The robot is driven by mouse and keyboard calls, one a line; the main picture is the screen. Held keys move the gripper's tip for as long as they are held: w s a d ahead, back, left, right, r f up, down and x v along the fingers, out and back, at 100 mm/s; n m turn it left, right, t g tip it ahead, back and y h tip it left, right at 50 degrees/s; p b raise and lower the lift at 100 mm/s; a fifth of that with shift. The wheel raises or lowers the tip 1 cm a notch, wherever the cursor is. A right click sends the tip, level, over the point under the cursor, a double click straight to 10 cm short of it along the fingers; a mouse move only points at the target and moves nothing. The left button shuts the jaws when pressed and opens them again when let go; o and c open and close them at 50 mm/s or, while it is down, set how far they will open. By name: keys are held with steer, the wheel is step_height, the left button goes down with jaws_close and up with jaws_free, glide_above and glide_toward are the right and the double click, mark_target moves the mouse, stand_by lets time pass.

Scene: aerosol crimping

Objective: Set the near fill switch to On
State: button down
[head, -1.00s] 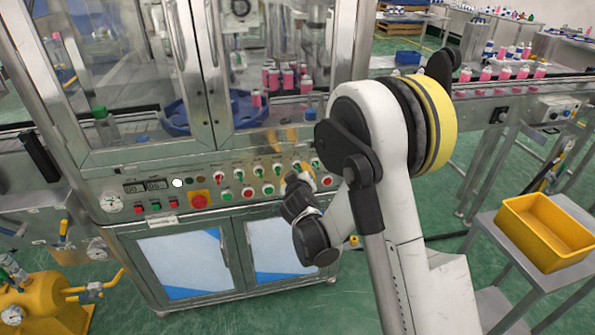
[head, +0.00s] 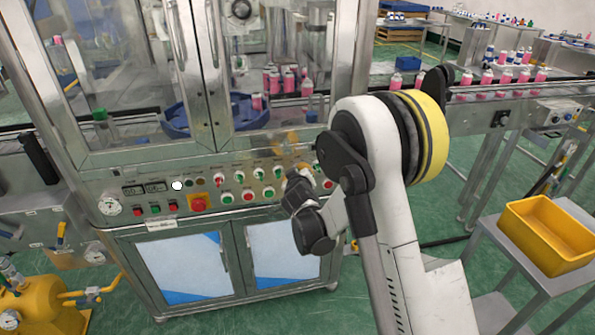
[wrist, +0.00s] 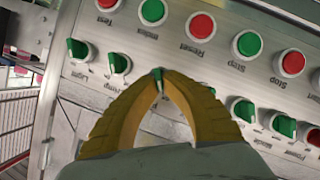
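The machine's control panel (head: 150,201) carries a row of green-handled switches above red and green push buttons. In the wrist view the panel looks turned over, with the switches below the buttons. My gripper (wrist: 158,76) reaches the switch row, its two yellow fingers meeting in an arch. A small green switch handle (wrist: 157,73) shows between the fingertips, which appear closed around it. Its label is hidden by the fingers, so I cannot tell its name or position. In the head view my wrist hides most of the fingers and this part of the panel.
Neighbouring switches (wrist: 120,63) (wrist: 243,109) sit close on both sides. A green button (wrist: 247,43) and red buttons lie beyond the fingers. A red emergency button (head: 199,202) is further left. A yellow crate (head: 548,232) stands on a side table at right.

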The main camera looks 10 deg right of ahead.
steer(key=m+y, duration=0.1)
steer(key=m, duration=0.1)
steer(key=m+y, duration=0.2)
steer(key=shift+d+r, duration=0.1)
steer(key=shift+d, duration=0.25)
steer(key=m+y, duration=0.2)
steer(key=m, duration=0.2)
steer(key=shift+d+y, duration=0.15)
steer(key=shift+y, duration=0.25)
stand_by(0.4)
steer(key=c, duration=1.6)
jaws_free()
steer(key=shift+o, duration=0.2)
